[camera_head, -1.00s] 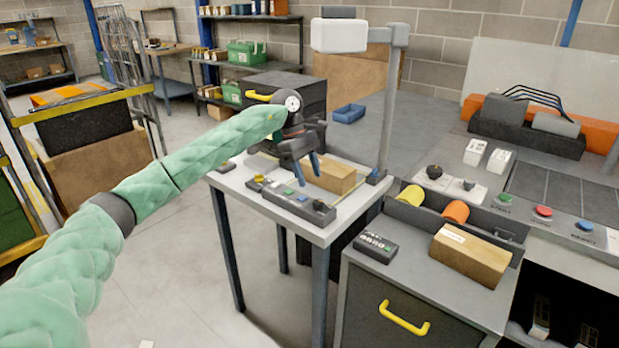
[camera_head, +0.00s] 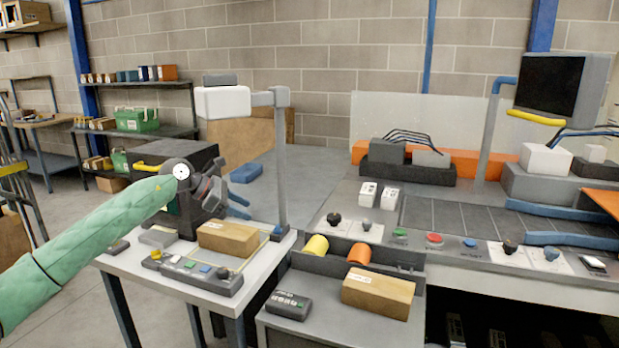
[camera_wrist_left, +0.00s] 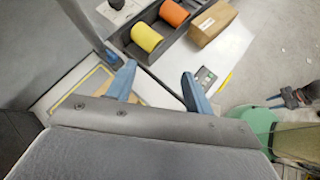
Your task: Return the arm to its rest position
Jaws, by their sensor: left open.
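My left arm (camera_head: 90,240), in a green padded sleeve, comes in from the left in the head view. Its gripper (camera_head: 238,206) is over the small white table, beside and above a cardboard box (camera_head: 228,238). In the left wrist view the two blue fingers of the left gripper (camera_wrist_left: 158,85) are apart with nothing between them. My right gripper (camera_wrist_left: 292,98) shows small at the right edge of the left wrist view, beside a green sleeve; its jaw state is too small to tell. It is not in the head view.
A grey post with a white head (camera_head: 224,102) rises from the small table. A button panel (camera_head: 192,272) lies at its front. A bin holds a yellow roll (camera_head: 315,246) and an orange roll (camera_head: 360,253). Another box (camera_head: 378,292) and a keypad (camera_head: 288,305) lie on the cabinet. Open floor is at lower left.

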